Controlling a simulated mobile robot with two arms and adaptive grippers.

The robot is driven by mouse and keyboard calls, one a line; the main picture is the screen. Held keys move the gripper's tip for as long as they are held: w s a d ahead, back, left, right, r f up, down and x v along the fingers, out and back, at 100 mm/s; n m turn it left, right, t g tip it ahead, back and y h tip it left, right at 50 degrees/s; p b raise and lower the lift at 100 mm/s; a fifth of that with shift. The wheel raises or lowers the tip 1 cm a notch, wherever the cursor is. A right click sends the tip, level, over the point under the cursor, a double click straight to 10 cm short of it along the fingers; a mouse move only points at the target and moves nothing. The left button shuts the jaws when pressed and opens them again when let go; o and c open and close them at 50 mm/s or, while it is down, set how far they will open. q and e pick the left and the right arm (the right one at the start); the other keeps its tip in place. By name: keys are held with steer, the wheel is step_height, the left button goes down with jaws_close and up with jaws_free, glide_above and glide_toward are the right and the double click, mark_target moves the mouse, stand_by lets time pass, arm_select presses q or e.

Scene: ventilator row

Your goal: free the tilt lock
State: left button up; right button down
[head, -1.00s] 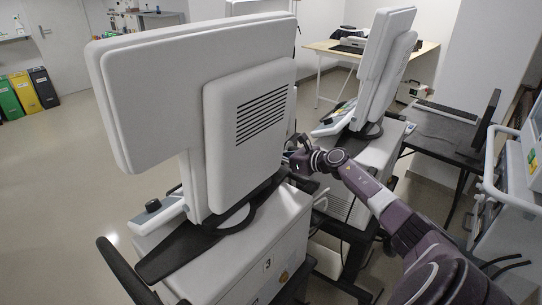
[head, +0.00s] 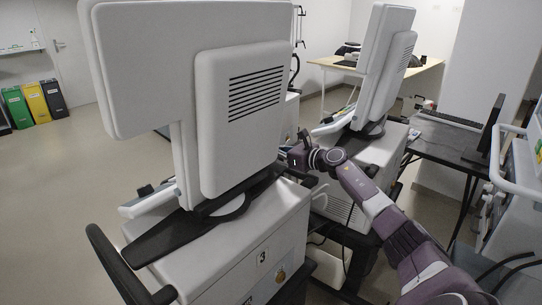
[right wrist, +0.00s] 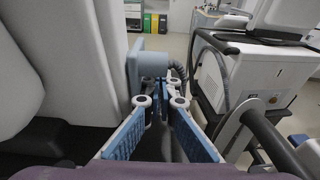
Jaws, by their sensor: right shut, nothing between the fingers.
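The ventilator marked 3 has a large white screen head (head: 200,70) on a white cabinet (head: 235,255), seen from behind in the head view. My right arm reaches in from the right, and my right gripper (right wrist: 165,98) is beside the screen head, its fingers hidden in the head view. In the right wrist view its blue-padded fingers are shut and empty. Just beyond the fingertips is a blue-grey rounded part (right wrist: 152,64) on a flat plate. I cannot tell whether it is the tilt lock or whether the fingertips touch it. My left gripper is not in view.
A second ventilator with a white screen (head: 380,75) stands behind my right forearm. A dark table (head: 440,140) with a keyboard is at the right. A black handle (head: 115,262) curves out at the front left. Open floor lies at the left.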

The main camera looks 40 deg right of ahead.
stand_by(0.3)
steer(key=v, duration=1.2)
stand_by(0.6)
